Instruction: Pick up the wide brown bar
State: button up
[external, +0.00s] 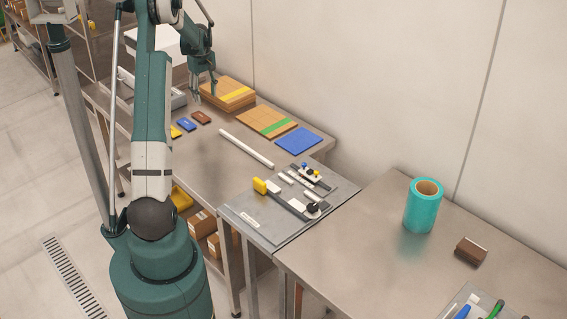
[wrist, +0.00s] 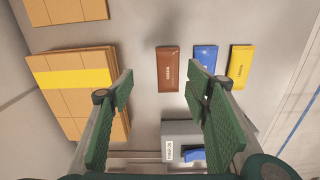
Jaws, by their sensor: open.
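The brown bar (external: 201,117) lies flat on the metal table, beside a blue bar (external: 186,124) and a yellow bar (external: 175,132). In the wrist view the brown bar (wrist: 168,69) stands lengthwise up the picture, with small print on its face. The blue bar (wrist: 206,62) and the yellow bar (wrist: 241,67) are to its right. My gripper (external: 203,93) is open and empty, above the table near the brown bar. In the wrist view the bar shows between my two green fingers (wrist: 160,76), beyond their tips, and nothing touches it.
Stacked cardboard with a yellow stripe (external: 228,93) lies close to my gripper. A green-striped stack (external: 266,121), a blue sheet (external: 299,141) and a white rod (external: 246,148) lie further along. A grey bin (wrist: 180,128) shows low in the wrist view. A teal roll (external: 421,210) stands on the right table.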

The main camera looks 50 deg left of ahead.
aim_at(201, 115)
jog(key=shift+n, duration=0.4)
jog(key=shift+s+a+f, duration=0.35)
jog(key=shift+a+f, duration=0.35)
jog(key=shift+a, duration=0.15)
jog(key=shift+s+a+f, duration=0.35)
jog(key=shift+a+f, duration=0.35)
jog(key=shift+a, duration=0.1)
jog(key=shift+f, duration=1.3)
jog(key=shift+f+b, duration=0.55)
jog(key=shift+f, duration=2.05)
jog(key=c, duration=1)
